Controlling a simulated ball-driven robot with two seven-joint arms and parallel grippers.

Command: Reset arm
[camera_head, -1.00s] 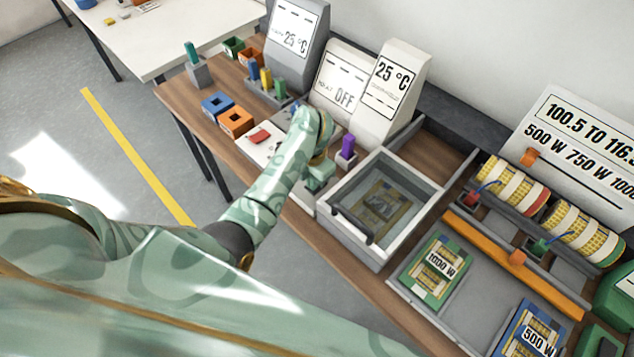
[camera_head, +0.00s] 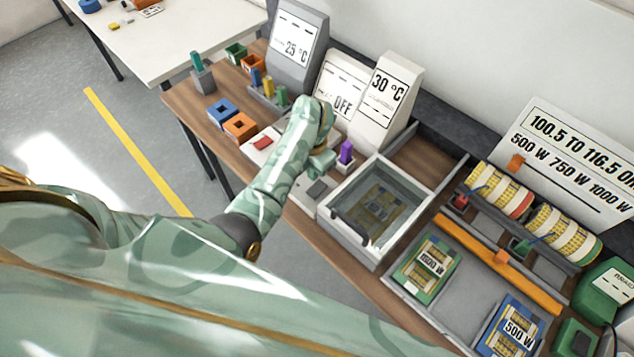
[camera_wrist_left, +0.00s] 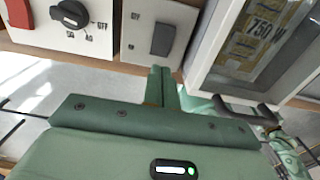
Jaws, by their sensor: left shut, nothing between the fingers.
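My left gripper (camera_head: 322,160) is shut and empty. In the head view it hangs over the front of the workbench, just left of the grey glass-lidded box (camera_head: 360,246). In the left wrist view the closed fingers (camera_wrist_left: 160,85) point at a white panel with a dark rocker switch (camera_wrist_left: 163,39), apart from it as far as I can tell. Beside that panel is one with a black knob (camera_wrist_left: 70,14) and a red switch (camera_wrist_left: 20,10). A yellow piece marked 750 W (camera_wrist_left: 258,35) lies under the box's glass. My right gripper is not in view.
A display reading 30 °C (camera_head: 388,88) and one reading OFF (camera_head: 340,85) stand behind the gripper. A purple piece (camera_head: 346,150) stands upright close by. A tray (camera_head: 462,273) with 1000 W and 500 W pieces lies right. Floor in front is clear.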

